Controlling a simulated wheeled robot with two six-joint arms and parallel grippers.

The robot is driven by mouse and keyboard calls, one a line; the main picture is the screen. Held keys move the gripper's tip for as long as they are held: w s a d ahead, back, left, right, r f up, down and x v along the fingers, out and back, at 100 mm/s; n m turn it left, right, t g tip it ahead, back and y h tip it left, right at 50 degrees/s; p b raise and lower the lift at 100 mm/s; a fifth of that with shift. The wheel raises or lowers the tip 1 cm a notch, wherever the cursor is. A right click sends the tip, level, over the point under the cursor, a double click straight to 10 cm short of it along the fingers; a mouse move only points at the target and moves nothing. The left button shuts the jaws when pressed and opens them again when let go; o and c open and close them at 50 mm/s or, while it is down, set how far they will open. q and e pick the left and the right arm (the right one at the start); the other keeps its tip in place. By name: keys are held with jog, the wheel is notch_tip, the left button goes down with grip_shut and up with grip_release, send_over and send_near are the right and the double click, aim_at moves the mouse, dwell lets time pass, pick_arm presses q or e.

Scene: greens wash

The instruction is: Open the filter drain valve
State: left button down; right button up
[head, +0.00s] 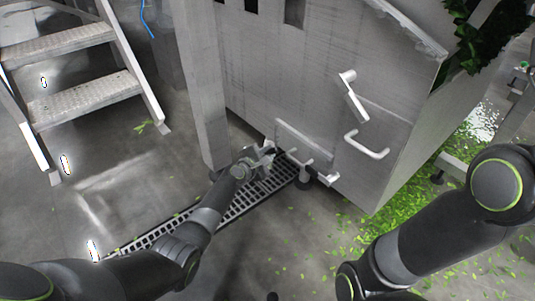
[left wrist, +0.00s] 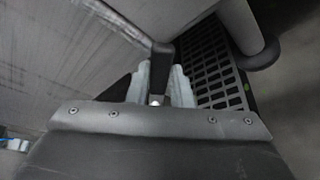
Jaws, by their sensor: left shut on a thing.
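My left gripper (head: 266,153) is low at the near left corner of the grey metal tank (head: 300,90), just above the floor grate. In the left wrist view its two pale fingers (left wrist: 161,84) are shut on a dark valve handle (left wrist: 161,62), which stands up between them. The rest of the valve is hidden by the gripper and blurred. In the head view the gripper covers most of the handle. My right arm enters from the right, but its gripper is out of view.
A slotted floor grate (head: 240,205) runs under my left arm. The tank carries a bent lever (head: 354,97) and a bar handle (head: 367,146). Metal steps (head: 85,103) stand at the left, beside an upright post (head: 203,90). Green leaf scraps (head: 345,240) litter the floor at right.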

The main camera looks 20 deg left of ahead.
pick_arm(q)
jog(key=shift+w+a+r+n+g+h+p, duration=0.4)
jog(key=shift+w+a+r+n+p, duration=0.15)
jog(key=shift+n, duration=0.25)
jog(key=shift+w+a+r+n+g+h+p, duration=0.3)
jog(key=shift+a+r+n+g, duration=0.15)
jog(key=shift+a+n, duration=0.3)
jog(key=shift+w+a+r+n+g+h+p, duration=0.35)
jog(key=shift+w+a+r+n+p, duration=0.15)
jog(key=shift+n, duration=0.35)
jog(key=shift+a, duration=0.1)
jog(key=c, duration=1.3)
grip_release()
